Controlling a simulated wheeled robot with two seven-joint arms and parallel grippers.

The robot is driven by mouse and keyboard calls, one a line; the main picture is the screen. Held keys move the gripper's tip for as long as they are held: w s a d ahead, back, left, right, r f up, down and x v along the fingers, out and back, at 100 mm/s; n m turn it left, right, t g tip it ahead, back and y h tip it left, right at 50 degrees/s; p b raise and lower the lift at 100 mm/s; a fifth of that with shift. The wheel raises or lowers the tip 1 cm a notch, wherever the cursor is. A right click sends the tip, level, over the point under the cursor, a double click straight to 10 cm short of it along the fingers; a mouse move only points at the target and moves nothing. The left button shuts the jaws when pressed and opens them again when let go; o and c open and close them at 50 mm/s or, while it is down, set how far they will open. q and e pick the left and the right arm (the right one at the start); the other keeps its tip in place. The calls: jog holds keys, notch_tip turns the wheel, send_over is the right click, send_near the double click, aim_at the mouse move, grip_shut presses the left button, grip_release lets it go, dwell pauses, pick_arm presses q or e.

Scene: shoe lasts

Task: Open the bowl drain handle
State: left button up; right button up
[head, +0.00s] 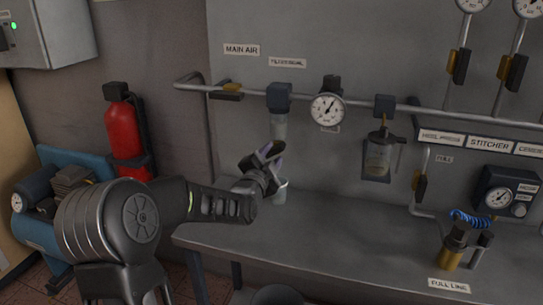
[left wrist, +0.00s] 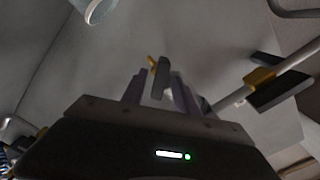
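The bowl drain handle shows in the left wrist view as a small grey lever (left wrist: 162,78) with a yellow bit beside it. In the head view it is hidden behind my left gripper. The filter bowl (head: 279,127) hangs under a dark blue filter head on the wall pipe, just above my gripper. My left gripper (head: 268,156) is at the underside of the bowl. In the left wrist view its two purple fingers (left wrist: 159,90) stand apart, with the lever seen between them and narrow gaps showing. Contact cannot be told. My right gripper is not in view.
A pale cup (head: 280,190) stands on the grey bench (head: 330,235) below my gripper. The main air valve (head: 228,90) is up left on the pipe, a gauge (head: 327,109) and another bowl (head: 378,157) to the right. The bench front is clear.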

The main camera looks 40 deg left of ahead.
pick_arm(q)
grip_shut()
dwell(0.5)
jog(key=shift+f+n+b, duration=0.15)
jog(key=shift+n+b, duration=0.25)
jog(key=shift+b, duration=0.4)
jog(key=n+b, duration=0.7)
jog(key=b, duration=0.3)
jog(key=shift+d+f+n+b, duration=0.1)
jog(key=shift+f+n+b, duration=0.05)
jog(key=shift+n+b, duration=0.2)
jog(key=shift+r+n+b, duration=0.25)
jog(key=shift+n+b, duration=0.8)
jog(key=shift+n, duration=0.2)
jog(key=shift+o, duration=0.6)
grip_release()
